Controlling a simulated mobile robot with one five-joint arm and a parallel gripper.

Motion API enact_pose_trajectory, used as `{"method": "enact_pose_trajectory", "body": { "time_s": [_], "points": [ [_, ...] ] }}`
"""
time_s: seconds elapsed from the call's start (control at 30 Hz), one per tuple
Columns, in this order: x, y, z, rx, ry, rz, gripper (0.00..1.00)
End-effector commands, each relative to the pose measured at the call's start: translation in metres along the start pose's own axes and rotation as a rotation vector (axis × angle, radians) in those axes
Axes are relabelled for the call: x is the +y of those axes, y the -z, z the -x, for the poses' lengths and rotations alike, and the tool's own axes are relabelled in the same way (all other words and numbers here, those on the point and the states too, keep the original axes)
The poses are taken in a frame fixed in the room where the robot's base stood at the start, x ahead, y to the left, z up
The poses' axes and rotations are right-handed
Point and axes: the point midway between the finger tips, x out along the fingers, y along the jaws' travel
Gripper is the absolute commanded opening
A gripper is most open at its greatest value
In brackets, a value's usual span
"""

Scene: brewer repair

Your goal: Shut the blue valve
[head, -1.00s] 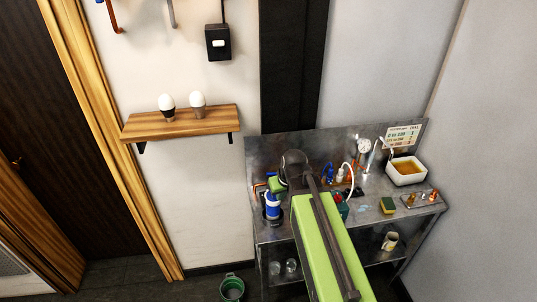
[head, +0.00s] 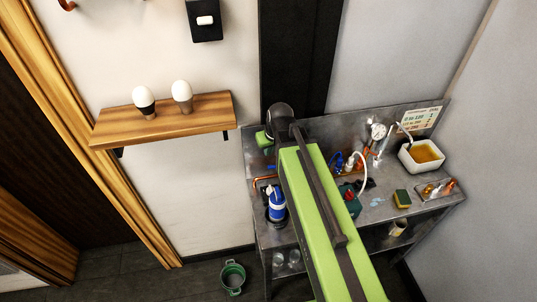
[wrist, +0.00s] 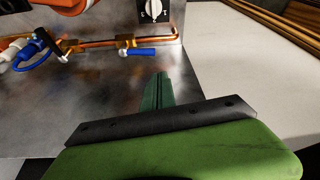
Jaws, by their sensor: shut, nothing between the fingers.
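The blue valve shows in the wrist view as a blue lever handle (wrist: 138,52) beside a brass body (wrist: 127,41) on a copper pipe (wrist: 95,44). The handle points right, roughly along the pipe. My gripper (wrist: 162,76) is shut and empty, apart from the handle and below it in the wrist picture. In the head view my arm hides the valve, and my gripper's fingers cannot be made out.
The steel bench holds a blue bottle (head: 277,205), blue and white hoses, a gauge (head: 378,131), a sponge (head: 402,198) and an amber-filled tray (head: 422,155).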

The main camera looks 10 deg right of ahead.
Motion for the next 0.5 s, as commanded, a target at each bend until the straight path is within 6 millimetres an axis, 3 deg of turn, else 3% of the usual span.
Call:
{"method": "enact_pose_trajectory", "body": {
  "time_s": [0.27,0.5],
  "points": [
    [0.012,-0.002,-0.002,0.0,-0.006,-0.017,0.0],
    [0.018,-0.005,-0.033,0.0,-0.009,-0.024,0.0]
  ]
}}
